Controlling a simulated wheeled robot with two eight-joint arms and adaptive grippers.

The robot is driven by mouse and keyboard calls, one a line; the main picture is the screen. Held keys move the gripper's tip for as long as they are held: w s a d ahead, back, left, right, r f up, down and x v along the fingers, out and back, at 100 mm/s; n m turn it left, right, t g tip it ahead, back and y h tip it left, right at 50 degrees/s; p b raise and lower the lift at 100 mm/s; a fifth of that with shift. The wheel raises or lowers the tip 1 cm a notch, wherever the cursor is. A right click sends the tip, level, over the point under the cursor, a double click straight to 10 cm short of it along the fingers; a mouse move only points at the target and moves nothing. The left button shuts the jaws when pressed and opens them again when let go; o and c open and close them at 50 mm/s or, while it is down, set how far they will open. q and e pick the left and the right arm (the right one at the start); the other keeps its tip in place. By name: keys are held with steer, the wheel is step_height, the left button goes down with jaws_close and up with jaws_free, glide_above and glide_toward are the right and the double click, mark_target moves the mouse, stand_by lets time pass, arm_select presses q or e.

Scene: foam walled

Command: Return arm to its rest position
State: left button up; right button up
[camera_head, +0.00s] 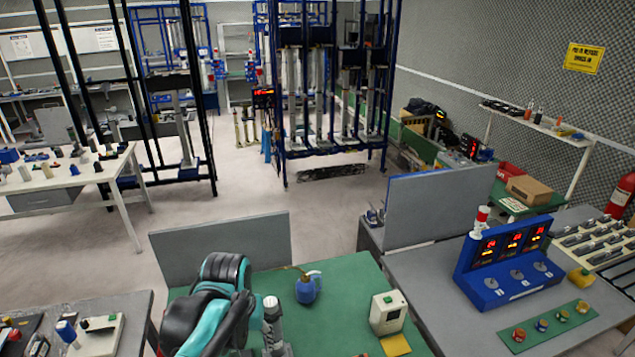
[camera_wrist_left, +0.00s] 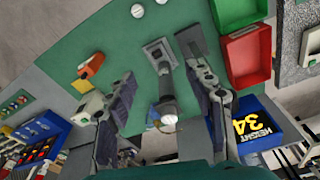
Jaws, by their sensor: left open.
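My left arm (camera_head: 215,305), black and teal, reaches in over the green-topped table at the bottom of the head view. Its fingers cannot be made out there. In the left wrist view my left gripper (camera_wrist_left: 155,85) is open, with its two dark fingers spread wide. A grey post-like stand (camera_wrist_left: 168,112) with a flat base shows between the fingers. I cannot tell its exact distance from them, and nothing is seen gripped. My right gripper is in neither view.
On the green table (camera_head: 345,285) are a blue oil can (camera_head: 308,287) and a white box (camera_head: 387,312). Grey panels (camera_head: 225,247) edge the table. A blue display console (camera_head: 510,262) stands right. Red (camera_wrist_left: 248,58) and blue (camera_wrist_left: 262,128) bins show in the wrist view.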

arm_select(q)
steer(key=s+a+f+t+b, duration=0.1)
steer(key=s+f+b, duration=0.3)
steer(key=f+b, duration=0.5)
steer(key=s+a+f+t+b, duration=0.2)
steer(key=s+f+t+b, duration=0.1)
steer(key=f+b, duration=0.7)
steer(key=shift+s+a+f+t, duration=0.25)
steer(key=shift+s+f+t, duration=0.1)
steer(key=shift+f+t, duration=0.4)
steer(key=shift+r, duration=0.1)
